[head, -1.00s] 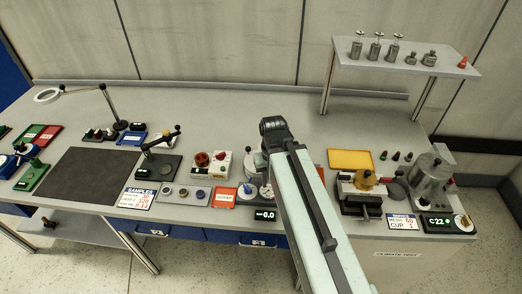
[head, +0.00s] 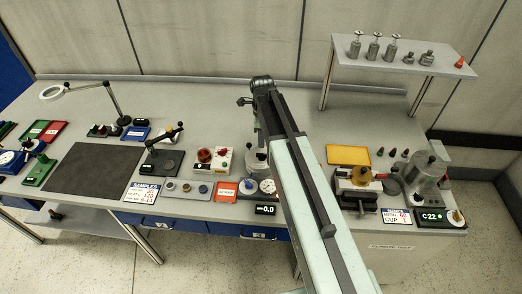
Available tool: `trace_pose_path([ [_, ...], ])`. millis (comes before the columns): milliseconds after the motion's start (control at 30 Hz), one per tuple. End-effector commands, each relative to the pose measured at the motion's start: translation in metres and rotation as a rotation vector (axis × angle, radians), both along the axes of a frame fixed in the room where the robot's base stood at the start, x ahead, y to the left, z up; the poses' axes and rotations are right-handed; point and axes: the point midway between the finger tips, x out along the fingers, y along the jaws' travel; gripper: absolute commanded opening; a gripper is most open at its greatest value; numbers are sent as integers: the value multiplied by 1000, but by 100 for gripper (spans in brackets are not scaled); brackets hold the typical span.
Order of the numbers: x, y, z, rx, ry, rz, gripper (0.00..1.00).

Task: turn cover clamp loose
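A pale round vessel (head: 254,170) with a dial gauge (head: 267,186) stands on the bench, partly hidden behind my arm. It looks like the drum pump, but I cannot make out its cover clamp. My arm rises from the bottom right to a dark joint above the vessel. A grey part of the arm hangs down beside this joint, toward the vessel. My gripper's fingertips cannot be made out, so I cannot tell whether they are open or touch anything.
Left of the vessel are a white box with red knobs (head: 213,159) and an orange-red card (head: 226,192). A yellow tray (head: 348,156), a vise-like device (head: 357,190) and a metal cylinder unit (head: 428,175) stand right. A shelf (head: 400,62) rises at back right.

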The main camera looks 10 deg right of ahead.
Motion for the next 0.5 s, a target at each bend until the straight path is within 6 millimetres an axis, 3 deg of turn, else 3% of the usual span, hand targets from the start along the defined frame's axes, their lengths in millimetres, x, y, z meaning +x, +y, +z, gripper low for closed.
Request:
trace_pose_path([
  [167, -1, 0, -11, 0, 0, 2, 33],
  [500, -1, -1, -69, 0, 0, 3, 33],
])
